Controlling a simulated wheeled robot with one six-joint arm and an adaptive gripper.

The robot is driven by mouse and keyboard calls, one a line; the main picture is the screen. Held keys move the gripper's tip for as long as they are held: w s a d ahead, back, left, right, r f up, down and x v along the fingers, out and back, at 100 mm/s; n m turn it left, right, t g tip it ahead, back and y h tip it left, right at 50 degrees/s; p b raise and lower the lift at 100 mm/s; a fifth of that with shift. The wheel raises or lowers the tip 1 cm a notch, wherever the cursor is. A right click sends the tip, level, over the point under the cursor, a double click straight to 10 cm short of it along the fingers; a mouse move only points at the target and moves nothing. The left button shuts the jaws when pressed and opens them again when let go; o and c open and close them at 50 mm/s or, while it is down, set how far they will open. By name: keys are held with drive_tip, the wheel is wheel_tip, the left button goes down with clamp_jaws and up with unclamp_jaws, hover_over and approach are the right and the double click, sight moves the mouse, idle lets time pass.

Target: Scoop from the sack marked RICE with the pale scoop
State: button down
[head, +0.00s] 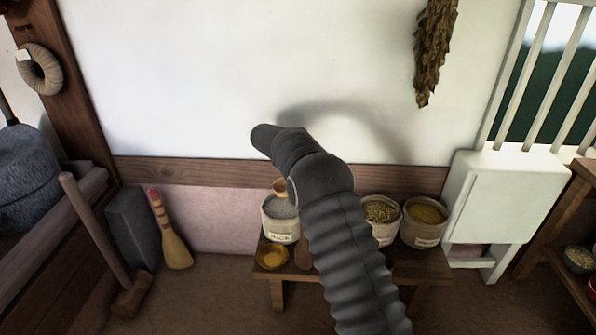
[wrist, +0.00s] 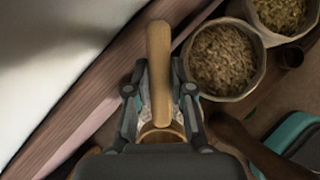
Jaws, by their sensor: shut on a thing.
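In the wrist view my gripper (wrist: 160,82) is shut on the pale wooden scoop (wrist: 159,45), with a finger on each side of its handle. The scoop's round bowl (wrist: 162,131) is at the lower middle, partly hidden by my gripper. Pale grain shows beneath the fingers; I cannot tell whether the bowl touches it. In the head view a labelled sack (head: 281,233) of whitish grain stands at the bench's left end, its lettering too blurred to read surely. My arm hides the gripper there.
Two more sacks, one of brownish grain (head: 381,211) and one of yellow grain (head: 425,213), stand to the right on the bench (head: 432,268). A yellow dish (head: 272,256) sits at its front left. The wall (head: 200,80) is close behind.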

drive_tip(key=t+h, duration=0.2)
drive_tip(key=s+a+r+t+h, duration=0.1)
drive_tip(key=t+h, duration=0.1)
drive_tip(key=shift+a+r, duration=0.1)
drive_tip(key=t+h+b, duration=0.1)
drive_tip(key=b, duration=0.2)
drive_tip(key=t+h+b, duration=0.1)
drive_tip(key=b, duration=0.2)
drive_tip(key=shift+s+a+r+t+h, duration=0.2)
drive_tip(key=shift+r+t+h, duration=0.15)
drive_tip(key=shift+t+h, duration=0.05)
drive_tip(key=f+b, duration=0.1)
drive_tip(key=f, duration=0.1)
drive_tip(key=f+b, duration=0.1)
drive_tip(key=f, duration=0.1)
drive_tip(key=s+a+f+b, duration=0.1)
drive_tip(key=shift+s+a+f, duration=0.1)
drive_tip(key=shift+f, duration=0.3)
drive_tip(key=shift+v, duration=0.9)
drive_tip(key=shift+f, duration=0.1)
drive_tip(key=shift+p, duration=0.35)
